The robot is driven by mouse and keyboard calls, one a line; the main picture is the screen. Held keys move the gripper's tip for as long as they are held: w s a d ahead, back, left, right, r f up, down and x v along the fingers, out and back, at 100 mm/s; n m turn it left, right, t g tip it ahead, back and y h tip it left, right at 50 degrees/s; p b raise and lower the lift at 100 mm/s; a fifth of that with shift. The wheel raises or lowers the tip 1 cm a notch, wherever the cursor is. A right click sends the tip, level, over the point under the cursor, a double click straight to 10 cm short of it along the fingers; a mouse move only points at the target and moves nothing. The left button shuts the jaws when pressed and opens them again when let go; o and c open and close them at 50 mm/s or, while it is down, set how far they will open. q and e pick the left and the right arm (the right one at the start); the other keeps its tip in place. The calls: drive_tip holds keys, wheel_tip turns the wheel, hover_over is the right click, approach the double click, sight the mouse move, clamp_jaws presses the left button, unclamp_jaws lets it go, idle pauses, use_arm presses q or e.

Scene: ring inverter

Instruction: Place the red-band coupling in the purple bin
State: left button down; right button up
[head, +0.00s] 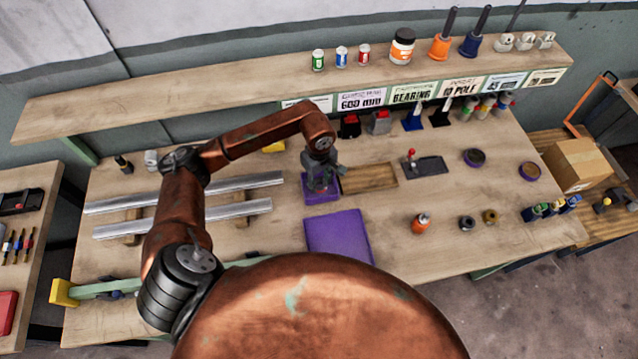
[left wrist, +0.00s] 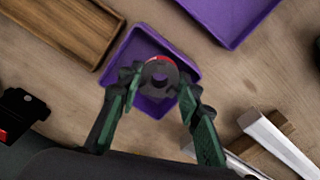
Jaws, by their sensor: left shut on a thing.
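The red-band coupling (left wrist: 160,80) is a dark grey ring with a red band along its far edge in the left wrist view. My left gripper (left wrist: 159,84) is shut on it, with one green-and-black finger on each side. The small square purple bin (left wrist: 131,57) lies below and around the coupling in this view. I cannot tell how high the coupling is above the bin floor. In the head view the left gripper (head: 320,178) points down over the purple bin (head: 321,198) and hides much of it. My right gripper is not in view.
A larger purple tray (head: 338,236) lies in front of the bin, and a wooden tray (head: 369,178) beside it on the right. Metal rails (head: 185,192) lie to the left.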

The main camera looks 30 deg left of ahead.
sight(319, 180)
use_arm(q)
drive_tip(key=w+f, duration=0.1)
drive_tip(key=w+a+f, duration=0.1)
drive_tip(key=shift+a+f, duration=0.1)
drive_tip(key=shift+f, duration=0.2)
drive_tip(key=shift+f+p, duration=0.35)
drive_tip(key=shift+f, duration=1.25)
drive_tip(key=shift+f, duration=0.15)
drive_tip(key=c, duration=1.4)
unclamp_jaws()
wheel_tip(319, 180, up, 12)
drive_tip(key=shift+s+a+r+b, duration=0.1)
drive_tip(key=shift+r+b, duration=0.05)
drive_tip(key=shift+b, duration=0.3)
